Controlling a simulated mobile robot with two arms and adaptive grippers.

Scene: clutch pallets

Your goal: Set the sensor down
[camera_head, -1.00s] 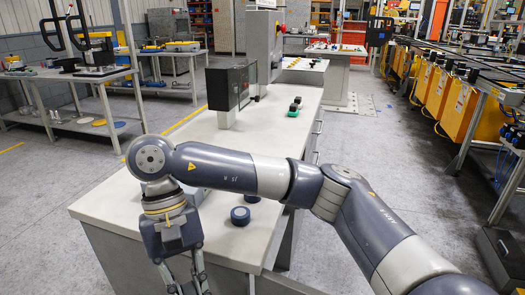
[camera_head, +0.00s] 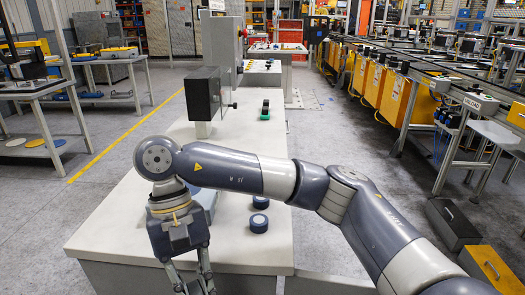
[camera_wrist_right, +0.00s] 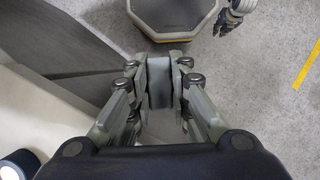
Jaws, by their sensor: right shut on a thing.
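My right gripper (camera_wrist_right: 160,82) is shut on a grey block, which I take to be the sensor (camera_wrist_right: 160,92), held between its fingers in the right wrist view. In the head view my right gripper (camera_head: 194,286) hangs at the near edge of the pale workbench (camera_head: 120,222), cut off by the bottom of the picture. The sensor cannot be made out there. In the wrist view the fingers are above the floor, with the bench side to the left. Part of what looks like my left gripper (camera_wrist_right: 232,14) shows at the top right; its jaws are unclear.
Two dark round pucks (camera_head: 259,223) sit on the bench right of the gripper. A black box (camera_head: 203,94) and a small green-and-black item (camera_head: 265,111) stand farther back. Yellow units (camera_head: 378,88) line the right.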

